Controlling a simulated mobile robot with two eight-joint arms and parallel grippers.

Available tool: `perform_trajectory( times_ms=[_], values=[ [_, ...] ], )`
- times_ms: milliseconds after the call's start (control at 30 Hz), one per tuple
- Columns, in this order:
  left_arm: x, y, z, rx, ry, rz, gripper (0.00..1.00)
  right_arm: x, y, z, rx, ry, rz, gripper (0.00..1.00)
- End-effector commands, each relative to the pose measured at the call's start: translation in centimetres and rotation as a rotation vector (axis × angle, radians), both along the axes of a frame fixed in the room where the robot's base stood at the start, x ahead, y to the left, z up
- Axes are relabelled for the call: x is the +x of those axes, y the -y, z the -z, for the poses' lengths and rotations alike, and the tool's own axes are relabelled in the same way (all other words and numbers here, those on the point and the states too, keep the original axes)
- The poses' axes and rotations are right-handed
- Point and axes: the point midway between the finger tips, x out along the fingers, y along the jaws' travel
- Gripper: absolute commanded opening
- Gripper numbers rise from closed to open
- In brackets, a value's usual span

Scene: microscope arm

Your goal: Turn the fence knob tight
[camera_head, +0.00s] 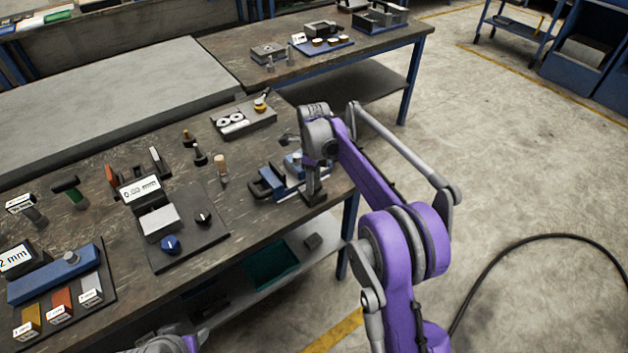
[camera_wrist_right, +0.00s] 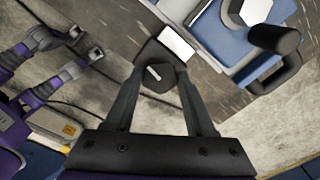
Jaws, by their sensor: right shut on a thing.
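My right gripper (camera_head: 313,190) is at the right end of the dark workbench, just right of a blue vise-like fixture (camera_head: 268,183) with dark handles. In the right wrist view, the gripper (camera_wrist_right: 160,84) is shut on a dark knob (camera_wrist_right: 155,76) with a short white mark on top, which I take as the fence knob. The fingers touch it from both sides and hide part of it. The blue fixture (camera_wrist_right: 222,35) with its pale hexagonal top and black handle is close beside it.
A panel with a blue knob (camera_head: 170,244) and a black knob (camera_head: 203,219) lies left of the fixture. A wooden-topped peg (camera_head: 220,162) and a grey tray (camera_head: 243,118) stand nearby. Another bench (camera_head: 320,62) is behind. Open floor lies to the right.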

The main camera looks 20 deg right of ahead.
Motion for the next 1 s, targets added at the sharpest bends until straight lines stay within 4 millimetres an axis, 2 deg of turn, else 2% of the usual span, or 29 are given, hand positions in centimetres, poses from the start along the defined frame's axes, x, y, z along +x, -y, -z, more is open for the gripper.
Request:
perform_trajectory(
  times_ms=[233,267,400,433,767,867,1000],
  values=[
    [0.0,0.0,0.0,0.0,0.0,0.0,0.5,0.0,0.0,0.0,-0.001,0.001,-0.001,0.0],
    [0.0,0.0,0.0,0.0,0.0,0.0,0.5,0.0,0.0,0.0,-0.001,0.001,-0.001,0.57],
    [0.0,0.0,0.0,0.0,0.0,0.0,0.5,0.0,0.0,0.0,-0.001,0.001,-0.001,0.82],
    [0.0,0.0,0.0,0.0,0.0,0.0,0.5,0.0,0.0,0.0,-0.001,0.001,-0.001,0.85],
    [0.0,0.0,0.0,0.0,0.0,0.0,0.5,0.0,0.0,-0.3,0.0,0.0,-0.002,0.85],
    [0.0,0.0,-0.1,0.0,0.001,0.0,0.5,0.0,0.0,-1.4,0.0,0.0,-0.002,0.85],
    [0.1,0.0,-0.3,0.0,0.002,0.0,0.5,0.0,0.0,-4.1,-0.001,0.001,-0.002,0.85]
  ],
)
